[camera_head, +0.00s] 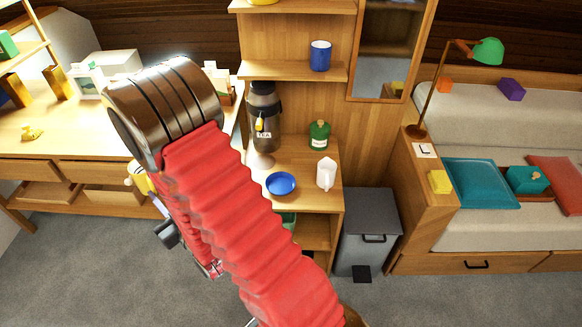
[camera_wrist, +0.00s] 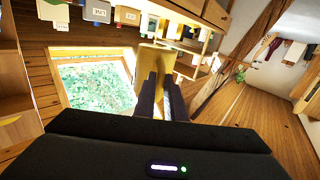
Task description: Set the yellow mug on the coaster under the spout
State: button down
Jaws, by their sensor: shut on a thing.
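The yellow mug (camera_head: 138,178) shows at the left edge of my red-sleeved arm, partly hidden by it. In the wrist view a yellow shape, the mug (camera_wrist: 155,57), sits at the tips of my gripper (camera_wrist: 162,85), which is shut on it. A dark, steel-banded dispenser labelled TEA (camera_head: 265,134) stands on the wooden counter, to the right of my arm's elbow. A small yellow spout or tap part (camera_head: 259,123) shows on its front. I cannot make out the coaster; the mug is well left of the dispenser.
A blue bowl (camera_head: 281,183), a white pitcher (camera_head: 326,174) and a green jar (camera_head: 319,136) stand on the counter (camera_head: 308,196). A blue mug (camera_head: 320,56) is on the shelf above. A grey bin (camera_head: 370,226) stands right of the counter. A wooden desk (camera_head: 75,142) lies at left.

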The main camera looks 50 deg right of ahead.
jog(key=s+d+f+m+g+h, duration=0.1)
jog(key=d+f+m+h, duration=0.15)
jog(key=d, duration=0.85)
jog(key=s+d+f+m+h, duration=0.15)
jog(key=d+h, duration=0.25)
jog(key=d, duration=0.7)
jog(key=m+g+h, duration=0.3)
jog(key=m+h, duration=0.1)
jog(key=h, duration=0.1)
send_over(307, 189)
notch_tip(307, 189, down, 11)
jog(key=shift+w+f+y, duration=0.1)
jog(key=shift+f+y, duration=0.05)
jog(key=shift+y, duration=0.1)
jog(key=shift+f, duration=0.1)
jog(key=shift+n, duration=0.3)
jog(key=shift+f, duration=2.8)
jog(key=shift+f, duration=2.1)
jog(key=shift+f, duration=0.1)
